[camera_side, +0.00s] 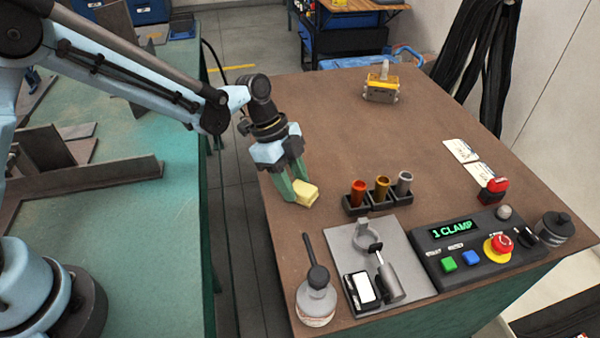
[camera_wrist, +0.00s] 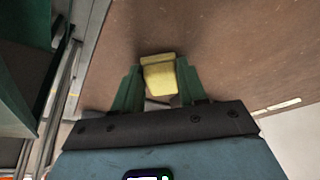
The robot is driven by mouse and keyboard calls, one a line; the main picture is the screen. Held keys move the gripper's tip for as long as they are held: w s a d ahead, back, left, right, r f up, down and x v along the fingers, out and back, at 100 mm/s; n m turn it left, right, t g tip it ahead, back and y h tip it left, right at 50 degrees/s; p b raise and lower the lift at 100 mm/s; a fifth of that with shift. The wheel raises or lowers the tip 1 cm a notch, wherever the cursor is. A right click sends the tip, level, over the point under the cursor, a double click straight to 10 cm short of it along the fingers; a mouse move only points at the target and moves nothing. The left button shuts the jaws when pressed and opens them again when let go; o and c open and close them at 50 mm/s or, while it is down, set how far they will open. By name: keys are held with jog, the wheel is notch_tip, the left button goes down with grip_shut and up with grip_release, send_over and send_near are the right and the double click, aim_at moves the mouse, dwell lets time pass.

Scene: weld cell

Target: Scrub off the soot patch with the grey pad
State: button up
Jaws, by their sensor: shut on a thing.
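My gripper (camera_side: 294,190) is low over the near left part of the brown table (camera_side: 330,120), close to its left edge. Its green fingers are shut on a pale yellow block (camera_side: 306,194). In the wrist view the yellow block (camera_wrist: 160,77) sits between the two fingers and sticks out past their tips. I cannot tell if the block touches the table. No clearly grey pad shows; the held block looks yellow. I cannot make out a soot patch in either view. A yellow and grey block with an upright handle (camera_side: 381,83) stands at the back of the table.
Three small cups (camera_side: 381,189) in black holders stand right of my gripper. Nearer are a bottle (camera_side: 316,303), a grey plate with a clamp (camera_side: 415,242) and a control box (camera_side: 475,250) reading "1 CLAMP". The table's middle is clear.

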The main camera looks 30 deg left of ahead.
aim_at(303, 208)
jog(key=shift+s+d, duration=1.15)
jog(key=shift+s, duration=0.05)
jog(key=shift+w+a, duration=3.5)
jog(key=shift+w+a+r, duration=0.1)
jog(key=shift+r, duration=0.05)
notch_tip(303, 208, up, 8)
